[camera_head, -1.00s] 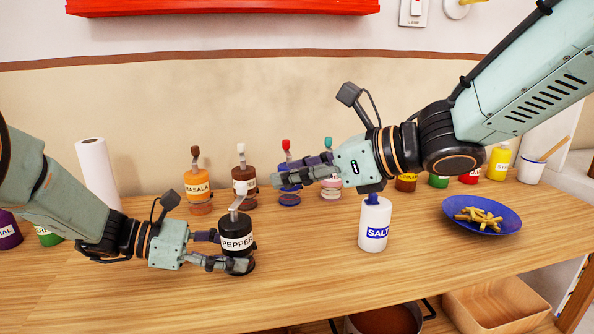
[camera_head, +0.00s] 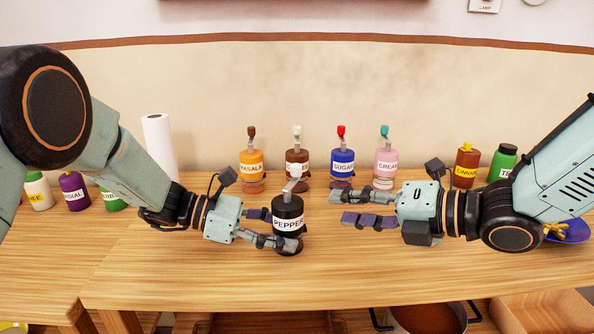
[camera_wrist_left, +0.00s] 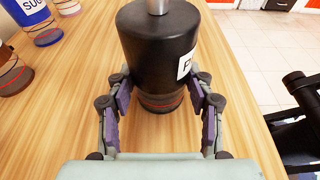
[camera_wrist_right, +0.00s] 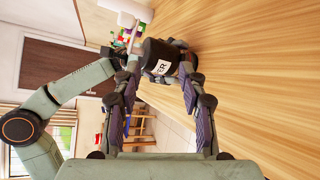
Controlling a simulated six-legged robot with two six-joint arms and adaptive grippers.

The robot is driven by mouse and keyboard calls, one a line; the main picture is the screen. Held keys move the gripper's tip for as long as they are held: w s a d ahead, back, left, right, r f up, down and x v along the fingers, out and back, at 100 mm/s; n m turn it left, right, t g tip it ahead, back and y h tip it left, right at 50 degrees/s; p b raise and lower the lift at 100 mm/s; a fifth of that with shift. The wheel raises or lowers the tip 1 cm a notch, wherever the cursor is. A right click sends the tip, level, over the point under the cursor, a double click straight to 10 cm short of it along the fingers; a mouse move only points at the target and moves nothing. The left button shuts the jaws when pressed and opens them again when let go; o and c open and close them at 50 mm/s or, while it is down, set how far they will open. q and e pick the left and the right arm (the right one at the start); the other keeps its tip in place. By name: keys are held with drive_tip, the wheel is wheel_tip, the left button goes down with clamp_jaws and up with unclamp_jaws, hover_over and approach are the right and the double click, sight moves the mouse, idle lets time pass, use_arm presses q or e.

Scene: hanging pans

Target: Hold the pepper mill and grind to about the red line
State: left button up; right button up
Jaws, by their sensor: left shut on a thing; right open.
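The black pepper mill (camera_head: 288,209) with a white "PEPPER" label and a grey crank handle (camera_head: 292,176) on top stands upright on the wooden counter. My left gripper (camera_head: 285,230) is shut around its lower body; the left wrist view shows a finger on each side of the mill (camera_wrist_left: 160,50). In that view a red line (camera_wrist_left: 162,107) runs around its clear lower part. My right gripper (camera_head: 343,208) is open and empty, just right of the mill and apart from it. The right wrist view shows the mill (camera_wrist_right: 160,60) beyond the open fingers.
Behind the mill stand masala (camera_head: 250,163), brown (camera_head: 297,160), sugar (camera_head: 342,163) and cream (camera_head: 386,162) mills. A paper roll (camera_head: 159,145) stands back left. A blue plate (camera_head: 575,232) is partly hidden at right. The counter in front of the mill is clear.

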sight(297, 178)
drive_tip(key=shift+w+a+r+m+t+y, duration=0.45)
drive_tip(key=shift+w+a+m, duration=0.95)
drive_tip(key=shift+m, duration=2.5)
drive_tip(key=shift+w+a+r+m+t+y, duration=0.2)
drive_tip(key=shift+w+a+r+m+t, duration=0.8)
drive_tip(key=shift+m, duration=2.9)
drive_tip(key=shift+w+a+r+m+g+y, duration=0.1)
drive_tip(key=shift+w+a+m+y, duration=0.25)
drive_tip(key=shift+w+a+m, duration=2.5)
drive_tip(key=shift+s+d+m, duration=0.95)
drive_tip(key=shift+s+m, duration=0.1)
drive_tip(key=shift+s, duration=0.2)
drive_tip(key=shift+c, duration=0.3)
clamp_jaws()
